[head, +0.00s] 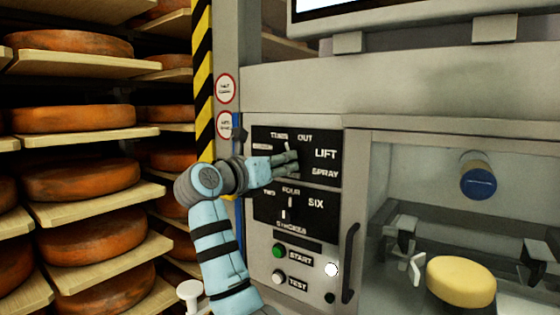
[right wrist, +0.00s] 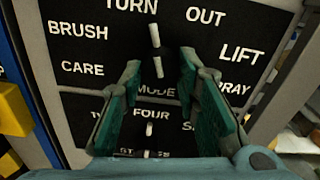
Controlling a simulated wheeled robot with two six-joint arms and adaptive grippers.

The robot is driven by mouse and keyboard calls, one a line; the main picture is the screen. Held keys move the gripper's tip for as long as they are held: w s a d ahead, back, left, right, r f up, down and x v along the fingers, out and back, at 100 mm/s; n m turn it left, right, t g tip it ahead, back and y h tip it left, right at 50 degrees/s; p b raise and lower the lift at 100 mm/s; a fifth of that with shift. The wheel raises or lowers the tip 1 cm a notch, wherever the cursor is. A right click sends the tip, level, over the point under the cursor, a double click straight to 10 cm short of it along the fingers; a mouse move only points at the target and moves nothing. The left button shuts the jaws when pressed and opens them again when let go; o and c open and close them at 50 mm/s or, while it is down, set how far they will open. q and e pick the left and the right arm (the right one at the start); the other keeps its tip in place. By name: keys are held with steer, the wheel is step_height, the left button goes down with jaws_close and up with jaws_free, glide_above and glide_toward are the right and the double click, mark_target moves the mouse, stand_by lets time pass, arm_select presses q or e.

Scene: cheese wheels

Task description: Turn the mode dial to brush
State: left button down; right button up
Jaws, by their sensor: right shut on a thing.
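The mode dial (right wrist: 155,37) is a dark knob with a white pointer line on a black panel. In the head view my right gripper (head: 290,160) reaches the panel from the left and hides most of the dial. My left gripper is not in view.
Below are a second dial (head: 290,208) marked TWO, FOUR and SIX, a green START button (head: 278,251) and a TEST button (head: 278,277). A black handle (head: 349,262) stands at the right. Shelves of cheese wheels (head: 88,186) fill the left; a pale cheese (head: 461,281) lies inside the machine.

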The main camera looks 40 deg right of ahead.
steer(key=shift+n+p, duration=4.65)
steer(key=shift+n, duration=0.15)
steer(key=o, duration=1.2)
steer(key=shift+c, duration=0.2)
steer(key=shift+s, duration=0.1)
